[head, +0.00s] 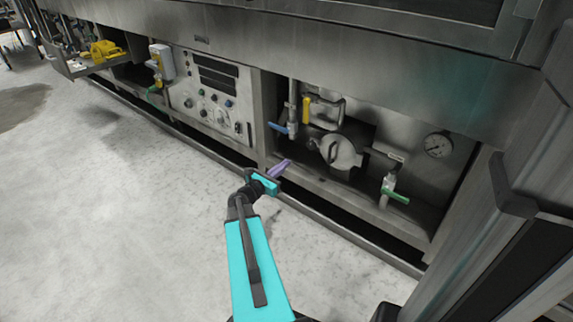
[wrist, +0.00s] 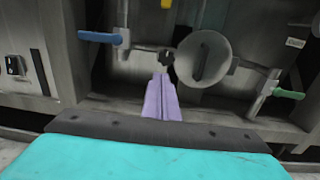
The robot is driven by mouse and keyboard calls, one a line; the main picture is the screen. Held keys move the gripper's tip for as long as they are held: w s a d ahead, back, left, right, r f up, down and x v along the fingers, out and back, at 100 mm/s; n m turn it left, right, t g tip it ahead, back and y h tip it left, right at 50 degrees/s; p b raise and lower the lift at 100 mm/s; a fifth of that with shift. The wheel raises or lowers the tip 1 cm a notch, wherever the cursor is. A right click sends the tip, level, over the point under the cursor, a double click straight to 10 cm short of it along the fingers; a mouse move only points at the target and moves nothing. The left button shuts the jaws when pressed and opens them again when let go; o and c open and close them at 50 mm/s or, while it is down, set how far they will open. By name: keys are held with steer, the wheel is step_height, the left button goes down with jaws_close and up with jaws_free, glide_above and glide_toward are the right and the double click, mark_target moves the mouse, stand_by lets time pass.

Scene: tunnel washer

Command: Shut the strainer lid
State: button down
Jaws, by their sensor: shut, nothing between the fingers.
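The strainer lid (head: 343,152) is a round grey metal disc with a dark upright bar handle, low in the recess of the machine. It also shows in the wrist view (wrist: 204,60), right of and beyond my fingertips. A black knob (wrist: 167,58) sits at the lid's left edge, just beyond the fingertips in that view. My gripper (head: 288,162) has purple fingers that are shut and empty, at the front of the recess, left of the lid. The fingers also show in the wrist view (wrist: 161,80). I cannot tell how far the lid stands from its seat.
A blue-handled valve (head: 279,128) is left of the lid, and a green-handled valve (head: 395,196) is to its right. A yellow handle (head: 306,108) is above. A pressure gauge (head: 438,145) and a control panel (head: 212,98) flank the recess. The floor in front is clear.

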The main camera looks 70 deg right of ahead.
steer(key=b+x, duration=0.4)
steer(key=x, duration=0.8)
steer(key=shift+d, duration=0.35)
steer(key=shift+s, duration=0.1)
